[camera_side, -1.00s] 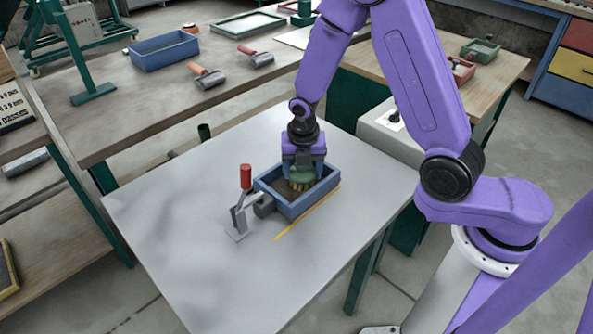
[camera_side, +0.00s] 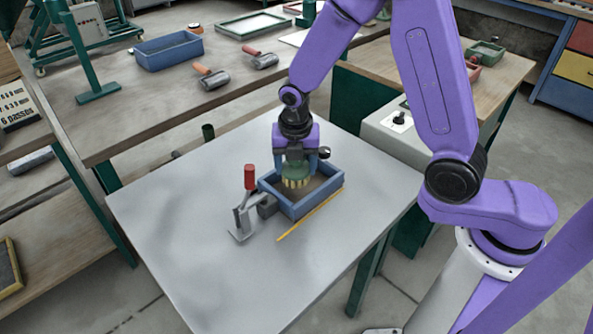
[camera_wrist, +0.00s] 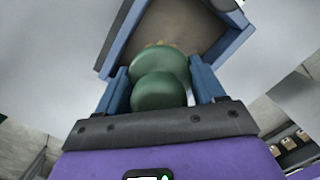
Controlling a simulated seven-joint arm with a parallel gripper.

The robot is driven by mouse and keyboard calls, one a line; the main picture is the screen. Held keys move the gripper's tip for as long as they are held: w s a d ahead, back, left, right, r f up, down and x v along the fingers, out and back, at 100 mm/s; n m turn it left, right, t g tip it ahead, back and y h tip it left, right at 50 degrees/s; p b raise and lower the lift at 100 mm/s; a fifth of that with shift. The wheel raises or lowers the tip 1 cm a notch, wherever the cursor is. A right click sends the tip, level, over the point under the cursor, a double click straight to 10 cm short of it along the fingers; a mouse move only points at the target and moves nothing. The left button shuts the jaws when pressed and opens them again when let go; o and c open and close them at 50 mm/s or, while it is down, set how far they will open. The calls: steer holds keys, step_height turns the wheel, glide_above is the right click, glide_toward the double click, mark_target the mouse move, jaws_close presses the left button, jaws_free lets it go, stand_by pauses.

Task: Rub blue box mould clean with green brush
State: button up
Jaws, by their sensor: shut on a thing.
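The blue box mould (camera_side: 298,207) sits on the light grey table, with its open side up and a brownish floor inside. It also shows at the top of the wrist view (camera_wrist: 119,38). My gripper (camera_side: 298,160) is shut on the green brush (camera_side: 296,172), whose pale yellow bristles point down over the mould's far left part. In the wrist view the brush (camera_wrist: 160,82) sits between the two blue fingers (camera_wrist: 160,90). I cannot tell whether the bristles touch the mould's floor.
A toggle clamp with a red handle (camera_side: 250,177) stands at the mould's left side. A yellow strip (camera_side: 310,214) lies along its front right. Behind, a bench holds another blue box (camera_side: 168,52) and two rollers (camera_side: 212,78). The front of the grey table (camera_side: 230,280) is clear.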

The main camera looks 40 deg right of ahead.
steer(key=shift+r, duration=1.9)
